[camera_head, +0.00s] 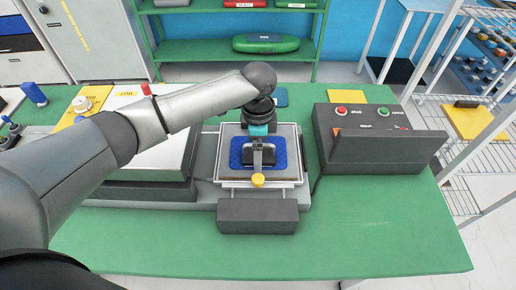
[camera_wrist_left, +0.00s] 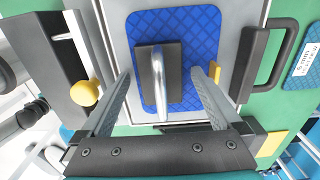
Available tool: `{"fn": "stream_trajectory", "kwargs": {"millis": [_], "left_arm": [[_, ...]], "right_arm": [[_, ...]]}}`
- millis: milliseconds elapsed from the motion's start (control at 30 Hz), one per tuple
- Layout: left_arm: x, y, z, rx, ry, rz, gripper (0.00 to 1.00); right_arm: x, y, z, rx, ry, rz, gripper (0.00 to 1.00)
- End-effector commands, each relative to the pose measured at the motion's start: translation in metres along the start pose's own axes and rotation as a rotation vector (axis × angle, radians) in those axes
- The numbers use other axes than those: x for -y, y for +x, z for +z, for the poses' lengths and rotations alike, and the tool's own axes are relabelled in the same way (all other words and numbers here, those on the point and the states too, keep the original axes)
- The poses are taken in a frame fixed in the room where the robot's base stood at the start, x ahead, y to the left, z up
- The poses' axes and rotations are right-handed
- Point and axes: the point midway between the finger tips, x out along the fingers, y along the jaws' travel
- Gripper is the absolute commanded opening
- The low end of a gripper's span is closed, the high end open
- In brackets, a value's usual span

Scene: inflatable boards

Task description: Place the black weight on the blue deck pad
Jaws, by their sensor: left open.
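The blue deck pad (camera_wrist_left: 196,30) lies flat on a metal plate; it also shows in the head view (camera_head: 236,153). The black weight (camera_wrist_left: 172,78), a dark block with an upright silver handle, rests on the pad in the left wrist view. In the head view the weight (camera_head: 248,156) is partly hidden by my gripper. My left gripper (camera_wrist_left: 160,76) is open, its two fingers apart on either side of the weight, with no visible contact. It also shows over the pad in the head view (camera_head: 260,150). My right gripper is in neither view.
The press has a yellow knob (camera_head: 258,180) and a dark front block (camera_head: 257,214). A control box (camera_head: 378,150) stands to the right, a large white platen (camera_head: 165,165) to the left. The green table's front (camera_head: 350,240) is clear. A wire rack (camera_head: 465,195) stands beyond the right edge.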

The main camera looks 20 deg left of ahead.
Motion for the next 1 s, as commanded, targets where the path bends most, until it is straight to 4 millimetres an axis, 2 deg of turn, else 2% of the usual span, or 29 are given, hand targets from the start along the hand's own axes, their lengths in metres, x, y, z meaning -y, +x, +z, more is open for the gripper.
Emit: {"fn": "stream_trajectory", "kwargs": {"millis": [167, 400, 600, 767, 1000], "left_arm": [[0.001, -0.024, -0.001, -0.002, 0.0, -0.004, 0.98], [0.001, -0.076, -0.001, -0.003, 0.001, -0.004, 0.98], [0.001, -0.109, 0.0, -0.002, 0.0, -0.002, 0.98], [0.001, -0.12, 0.0, -0.001, 0.0, 0.0, 0.98], [0.0, -0.122, 0.0, -0.001, -0.001, 0.001, 0.98]], "right_arm": [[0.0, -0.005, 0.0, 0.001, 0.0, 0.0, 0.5], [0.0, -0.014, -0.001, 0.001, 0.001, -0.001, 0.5], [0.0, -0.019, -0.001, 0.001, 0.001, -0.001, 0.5], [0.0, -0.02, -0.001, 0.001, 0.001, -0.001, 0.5], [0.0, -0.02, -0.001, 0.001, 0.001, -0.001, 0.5]]}}
